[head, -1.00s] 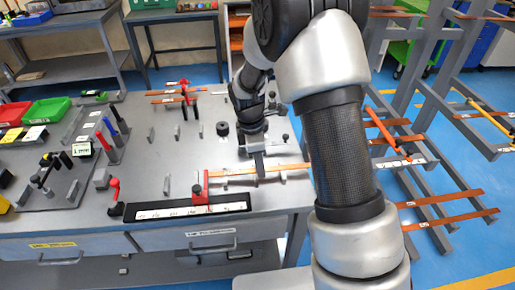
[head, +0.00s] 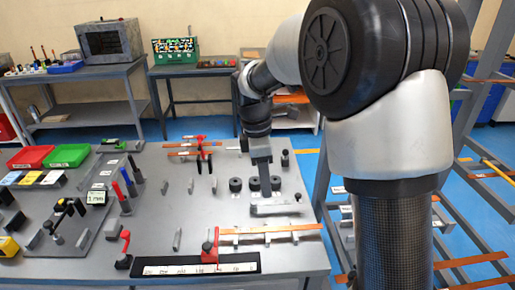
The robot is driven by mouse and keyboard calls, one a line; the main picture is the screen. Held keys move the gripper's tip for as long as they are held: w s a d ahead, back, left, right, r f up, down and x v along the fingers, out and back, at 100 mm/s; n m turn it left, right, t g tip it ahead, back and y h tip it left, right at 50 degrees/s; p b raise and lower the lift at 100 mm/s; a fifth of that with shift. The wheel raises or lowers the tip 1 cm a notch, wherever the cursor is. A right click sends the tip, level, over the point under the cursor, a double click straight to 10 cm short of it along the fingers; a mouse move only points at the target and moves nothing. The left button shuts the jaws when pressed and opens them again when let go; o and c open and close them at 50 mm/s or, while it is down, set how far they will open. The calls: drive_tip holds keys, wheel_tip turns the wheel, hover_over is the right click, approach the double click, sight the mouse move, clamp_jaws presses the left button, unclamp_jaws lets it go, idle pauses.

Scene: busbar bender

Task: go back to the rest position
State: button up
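My gripper (head: 263,186) points down above the grey worktable (head: 215,225), over the bending fixture with its round black rollers (head: 236,185). The gripper shows edge-on, so its finger gap is hidden. No bar shows in it. A copper bar (head: 275,229) lies across small grey supports at the table's front right, apart from the gripper. Its left end is by a red clamp (head: 210,248) next to a black and white ruler strip (head: 195,264). My arm fills the right of the view and covers part of the scene.
Red (head: 30,157) and green (head: 67,155) trays sit at the table's left. A red-handled clamp (head: 200,147) and copper bars (head: 180,153) lie at the back. A grey rack with bars (head: 470,262) stands to the right. Space above the table's middle is clear.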

drive_tip(key=s+d+r+m+t+p, duration=0.2)
drive_tip(key=s+d+r+m+p, duration=0.1)
drive_tip(key=s+r+m, duration=0.5)
drive_tip(key=s+d+r+m+t+y+p, duration=0.1)
drive_tip(key=s+d+r+m+t+p, duration=0.2)
drive_tip(key=s, duration=1.1)
wheel_tip(320, 180, up, 6)
drive_tip(key=d+m, duration=0.2)
drive_tip(key=m, duration=0.5)
drive_tip(key=shift+s+f+t, duration=0.15)
drive_tip(key=shift+s+t, duration=0.15)
